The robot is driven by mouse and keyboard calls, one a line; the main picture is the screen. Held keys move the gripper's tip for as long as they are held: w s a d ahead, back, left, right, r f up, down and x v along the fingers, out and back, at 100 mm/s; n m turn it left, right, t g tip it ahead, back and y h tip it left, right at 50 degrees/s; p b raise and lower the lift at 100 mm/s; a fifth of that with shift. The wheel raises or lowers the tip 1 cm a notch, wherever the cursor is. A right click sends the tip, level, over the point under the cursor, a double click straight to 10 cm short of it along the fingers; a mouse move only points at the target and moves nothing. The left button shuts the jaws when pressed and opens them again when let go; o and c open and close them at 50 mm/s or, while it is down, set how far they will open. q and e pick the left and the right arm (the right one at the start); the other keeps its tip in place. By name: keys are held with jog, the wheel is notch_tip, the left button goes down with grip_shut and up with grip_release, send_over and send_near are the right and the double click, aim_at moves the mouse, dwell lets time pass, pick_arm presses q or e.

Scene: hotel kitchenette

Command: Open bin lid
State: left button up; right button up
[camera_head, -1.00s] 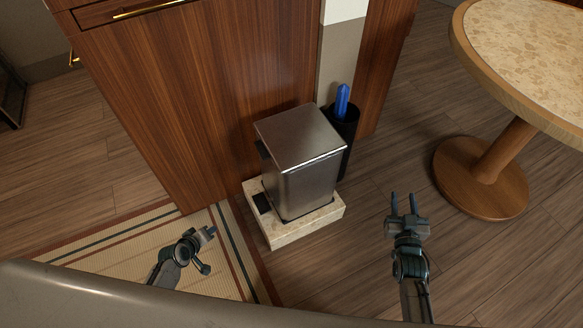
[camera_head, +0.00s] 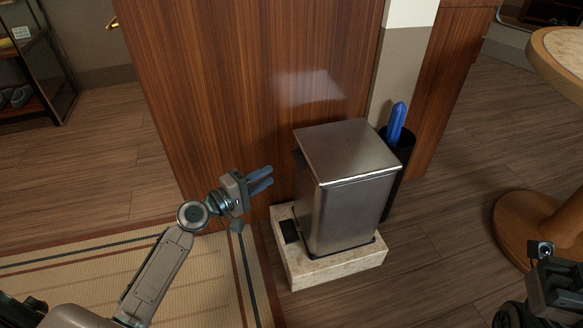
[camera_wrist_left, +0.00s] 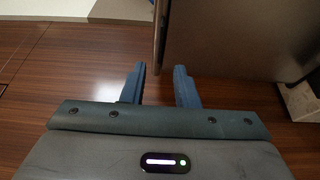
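The metal bin (camera_head: 341,208) stands on a pale stone block (camera_head: 338,267) in front of the wooden cabinet. Its flat lid (camera_head: 345,149) is shut. A dark pedal (camera_head: 289,231) shows at its left side. My left gripper (camera_head: 264,180) is just left of the bin, apart from it, pointing towards the bin's back left side. Its blue fingers are parted with nothing between them. In the left wrist view the gripper (camera_wrist_left: 158,84) is open and the bin's dark side (camera_wrist_left: 235,40) is close ahead, to the right. My right arm shows at the lower right; its fingertips are not clear.
The wooden cabinet (camera_head: 245,80) rises behind the bin. A black holder (camera_head: 399,150) with a blue object (camera_head: 397,122) stands at the bin's right. A round table (camera_head: 560,65) is at the right edge. A striped mat (camera_head: 190,295) covers the floor at left.

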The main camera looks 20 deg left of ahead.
pick_arm(q)
jog(key=b+x, duration=0.1)
jog(key=x, duration=0.8)
jog(key=shift+w, duration=0.15)
jog(key=shift+c, duration=0.2)
grip_shut()
